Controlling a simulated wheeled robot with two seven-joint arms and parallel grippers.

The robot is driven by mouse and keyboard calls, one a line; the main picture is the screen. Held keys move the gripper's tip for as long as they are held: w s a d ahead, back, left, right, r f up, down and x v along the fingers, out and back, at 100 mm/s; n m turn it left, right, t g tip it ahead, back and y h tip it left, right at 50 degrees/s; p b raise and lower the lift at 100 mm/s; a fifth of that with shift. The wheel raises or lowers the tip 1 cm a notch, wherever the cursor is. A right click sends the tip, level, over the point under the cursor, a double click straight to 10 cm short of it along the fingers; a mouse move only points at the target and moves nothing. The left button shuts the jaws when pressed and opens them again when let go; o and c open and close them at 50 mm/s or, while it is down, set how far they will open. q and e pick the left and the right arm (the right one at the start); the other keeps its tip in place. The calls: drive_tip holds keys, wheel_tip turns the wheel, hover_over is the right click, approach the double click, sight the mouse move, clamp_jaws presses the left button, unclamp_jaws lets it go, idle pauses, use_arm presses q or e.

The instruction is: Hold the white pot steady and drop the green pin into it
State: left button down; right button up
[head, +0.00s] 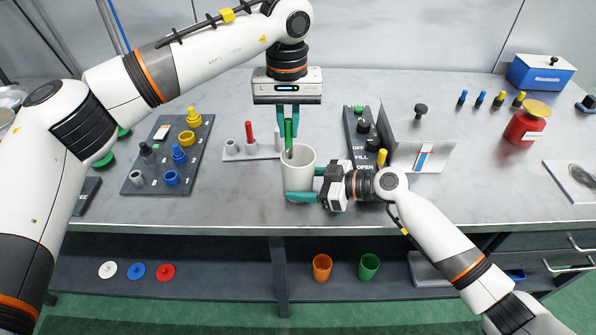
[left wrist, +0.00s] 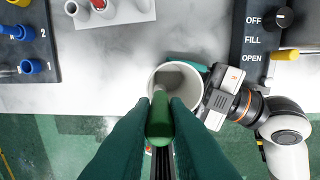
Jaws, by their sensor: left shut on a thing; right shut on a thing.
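The white pot (head: 299,180) stands upright near the front edge of the table. My right gripper (head: 302,196) is shut on the pot from the right, its teal fingers low around the wall. The green pin (head: 288,135) hangs upright from my left gripper (head: 288,117), which is shut on it above the pot. In the left wrist view the green pin (left wrist: 160,118) is between the teal fingers, and the white pot (left wrist: 176,84) shows its open mouth beyond it. The pin's lower end overlaps the pot's mouth in the head view; how deep it reaches is hard to tell.
A white rack (head: 262,153) with a red pin stands behind the pot at left. A dark tray (head: 140,178) with coloured pins and cups lies farther left. A dark panel (head: 361,170) with knobs and a bent metal plate (head: 430,158) stand close at right.

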use_arm(q)
drive_tip(key=shift+f, duration=1.1)
drive_tip(key=c, duration=1.3)
unclamp_jaws()
drive_tip(key=shift+c, duration=0.2)
wheel_tip(320, 180, up, 12)
